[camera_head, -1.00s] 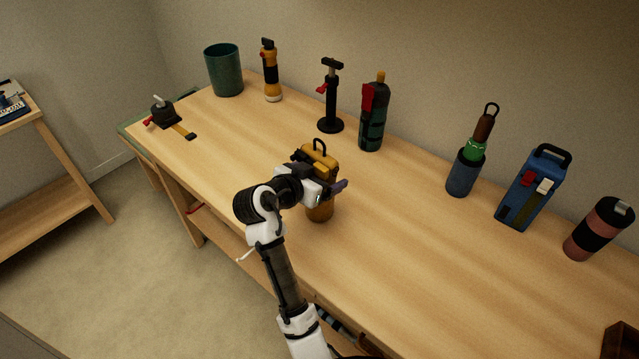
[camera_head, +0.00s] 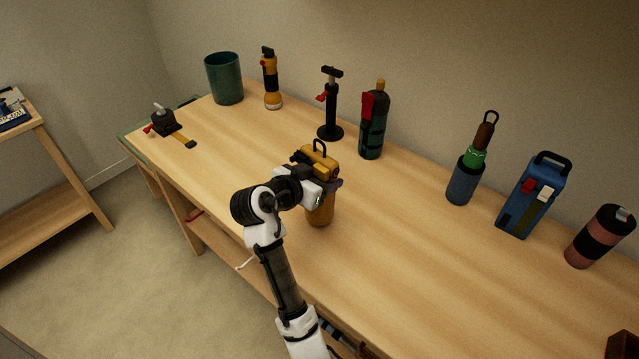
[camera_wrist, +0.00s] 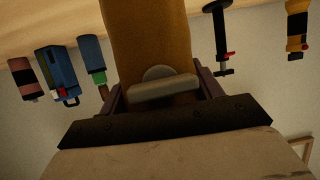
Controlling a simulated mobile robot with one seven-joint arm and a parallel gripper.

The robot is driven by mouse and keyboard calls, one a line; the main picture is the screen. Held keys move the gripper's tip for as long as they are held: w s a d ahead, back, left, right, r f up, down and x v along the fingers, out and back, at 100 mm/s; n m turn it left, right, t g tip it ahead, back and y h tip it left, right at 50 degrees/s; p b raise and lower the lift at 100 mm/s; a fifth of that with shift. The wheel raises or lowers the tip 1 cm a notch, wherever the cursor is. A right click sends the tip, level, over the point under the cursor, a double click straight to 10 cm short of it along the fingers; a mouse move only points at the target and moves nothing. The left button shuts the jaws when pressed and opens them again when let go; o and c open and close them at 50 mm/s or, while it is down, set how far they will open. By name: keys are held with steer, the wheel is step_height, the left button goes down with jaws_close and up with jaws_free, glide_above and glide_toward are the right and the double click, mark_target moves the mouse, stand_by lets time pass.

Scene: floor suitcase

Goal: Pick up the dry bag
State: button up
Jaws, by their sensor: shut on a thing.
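The dry bag (camera_head: 320,212) is a yellow-orange upright body with a black loop handle on top, near the front edge of the table, left of centre. My gripper (camera_head: 326,187) is shut on it around its middle and hides part of its front. In the wrist view the orange-brown body of the dry bag (camera_wrist: 148,40) fills the space between the two fingers of my gripper (camera_wrist: 162,92). Whether its base touches the table cannot be told.
On the wooden table (camera_head: 410,260) stand a green cup (camera_head: 224,78), a yellow flashlight (camera_head: 271,80), a black pump (camera_head: 330,108), a dark bottle (camera_head: 373,125), a blue holder (camera_head: 465,180), a blue case (camera_head: 527,197) and a pink-black cylinder (camera_head: 598,238). The table's middle right is clear.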

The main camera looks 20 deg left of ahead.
step_height(320, 180, up, 18)
steer(key=shift+r+b, duration=0.1)
steer(key=shift+b, duration=0.75)
